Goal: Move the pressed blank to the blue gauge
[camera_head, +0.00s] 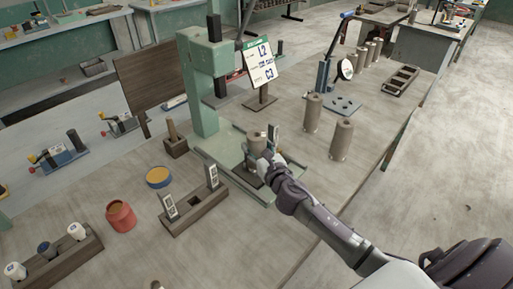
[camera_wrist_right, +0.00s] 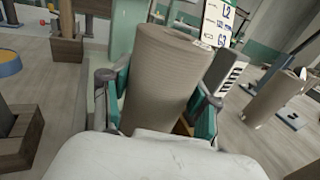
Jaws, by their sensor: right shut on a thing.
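The pressed blank, a grey-tan clay cylinder (camera_head: 256,143), stands upright at the base of the green press (camera_head: 203,105). My right gripper (camera_head: 265,158) is shut around it. In the right wrist view the blank (camera_wrist_right: 165,75) fills the space between the two fingers of my right gripper (camera_wrist_right: 157,105), slightly tilted in the picture. Whether its bottom touches the press base is hidden. The blue gauge (camera_head: 343,104), with a blue-grey base, a post and a round white dial, stands farther back to the right. My left gripper is not in view.
Two clay cylinders (camera_head: 313,113) (camera_head: 341,140) stand between the press and the table's right edge. A sign board (camera_head: 260,62) stands behind the press. A wooden rack (camera_head: 193,210), a yellow-filled tub (camera_head: 159,177) and a red jar (camera_head: 120,216) are left of the gripper.

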